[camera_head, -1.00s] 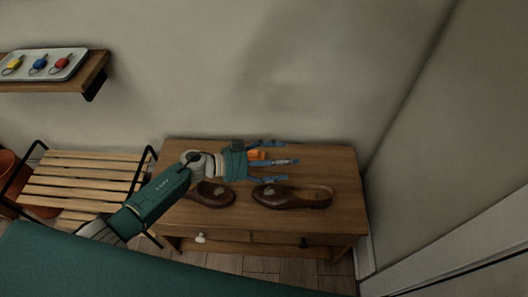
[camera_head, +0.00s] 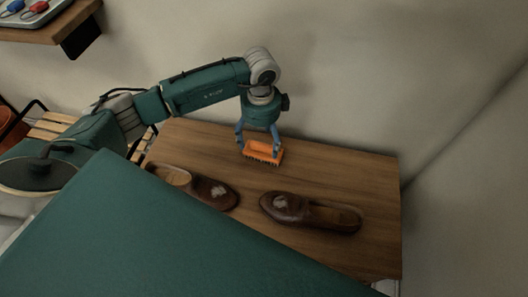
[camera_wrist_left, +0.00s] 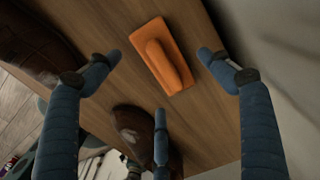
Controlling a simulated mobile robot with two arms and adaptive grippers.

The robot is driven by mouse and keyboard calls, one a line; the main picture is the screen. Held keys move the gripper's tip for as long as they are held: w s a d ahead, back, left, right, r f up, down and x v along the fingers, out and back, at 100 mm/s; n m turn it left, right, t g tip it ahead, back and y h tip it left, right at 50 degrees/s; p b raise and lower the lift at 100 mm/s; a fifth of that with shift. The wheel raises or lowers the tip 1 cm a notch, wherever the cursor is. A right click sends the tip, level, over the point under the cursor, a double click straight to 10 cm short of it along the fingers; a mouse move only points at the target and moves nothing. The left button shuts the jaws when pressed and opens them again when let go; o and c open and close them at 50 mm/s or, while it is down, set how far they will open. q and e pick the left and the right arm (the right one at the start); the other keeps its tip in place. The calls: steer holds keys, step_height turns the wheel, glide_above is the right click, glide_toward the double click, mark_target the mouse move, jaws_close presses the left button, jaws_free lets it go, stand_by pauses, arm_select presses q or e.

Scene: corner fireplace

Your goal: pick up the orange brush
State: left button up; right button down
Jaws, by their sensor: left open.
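The orange brush (camera_head: 262,152) lies on the wooden table, bristles down, behind two brown shoes. My left gripper (camera_head: 258,142) is above it, pointing down, with blue fingers spread on either side of the brush in the head view. In the left wrist view the brush (camera_wrist_left: 161,57) lies between the open fingers, its orange back and raised grip facing the camera. The fingers look apart from it; I cannot tell their exact height above the table. My right gripper is not in view.
The wooden table (camera_head: 340,170) carries a left shoe (camera_head: 200,187) and a right shoe (camera_head: 310,212) in front of the brush. The wall is close behind. A shelf with a key tray (camera_head: 28,12) hangs at the upper left. A slatted bench (camera_head: 50,128) stands left.

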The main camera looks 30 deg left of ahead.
mark_target(262, 153)
arm_select(q)
steer(key=f, duration=0.4)
steer(key=shift+s+d+f+b, duration=0.2)
steer(key=shift+d+f+b, duration=0.05)
steer(key=shift+b, duration=0.05)
steer(key=shift+f, duration=0.45)
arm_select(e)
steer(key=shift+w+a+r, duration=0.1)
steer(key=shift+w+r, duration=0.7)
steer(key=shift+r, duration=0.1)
